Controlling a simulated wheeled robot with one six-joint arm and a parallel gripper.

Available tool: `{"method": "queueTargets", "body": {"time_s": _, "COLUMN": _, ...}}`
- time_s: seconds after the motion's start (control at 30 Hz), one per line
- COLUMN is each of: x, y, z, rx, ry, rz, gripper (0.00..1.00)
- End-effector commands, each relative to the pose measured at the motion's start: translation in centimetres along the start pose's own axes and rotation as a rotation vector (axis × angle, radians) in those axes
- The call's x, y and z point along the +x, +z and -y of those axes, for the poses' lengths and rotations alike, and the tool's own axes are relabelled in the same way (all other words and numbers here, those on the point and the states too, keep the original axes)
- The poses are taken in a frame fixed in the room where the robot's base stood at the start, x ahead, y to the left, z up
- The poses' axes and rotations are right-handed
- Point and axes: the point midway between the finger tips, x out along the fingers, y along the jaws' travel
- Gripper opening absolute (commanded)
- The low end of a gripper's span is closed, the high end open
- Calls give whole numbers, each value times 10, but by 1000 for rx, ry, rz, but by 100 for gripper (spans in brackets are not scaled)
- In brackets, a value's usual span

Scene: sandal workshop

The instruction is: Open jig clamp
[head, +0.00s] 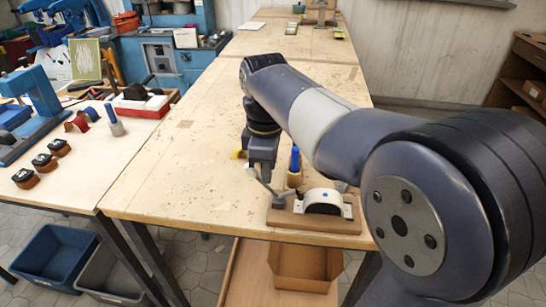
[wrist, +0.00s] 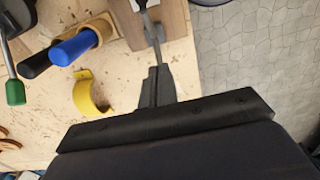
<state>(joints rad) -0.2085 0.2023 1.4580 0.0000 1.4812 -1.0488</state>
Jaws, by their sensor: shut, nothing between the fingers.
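The jig has a brown wooden base (head: 313,221) at the front edge of the bench, with a white-framed black piece (head: 322,201) on top. A thin grey metal lever (head: 268,187) sticks out at its left end. In the wrist view the lever (wrist: 152,28) runs down past the jig's wooden base (wrist: 172,25) to my fingertips. My gripper (head: 262,172) is left of the jig, low over the bench. In the wrist view its fingers (wrist: 155,82) are closed together at the lever's end. I cannot tell whether they touch it. The lever's far end is hidden.
A wooden holder with a blue-handled tool (head: 295,160) stands just behind the jig; the wrist view shows its blue handle (wrist: 75,48) beside a black one. A curved yellow piece (wrist: 90,95) lies nearby. The bench's left half (head: 165,180) is clear.

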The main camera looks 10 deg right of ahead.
Motion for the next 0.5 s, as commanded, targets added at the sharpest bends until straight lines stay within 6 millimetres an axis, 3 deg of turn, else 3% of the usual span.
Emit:
{"method": "queueTargets", "body": {"time_s": 0.3, "x": 1, "y": -5, "z": 0, "rx": 1, "ry": 0, "rz": 0, "gripper": 0}}
{"method": "queueTargets", "body": {"time_s": 0.5, "x": -14, "y": -3, "z": 0, "rx": 1, "ry": 0, "rz": 0, "gripper": 0}}
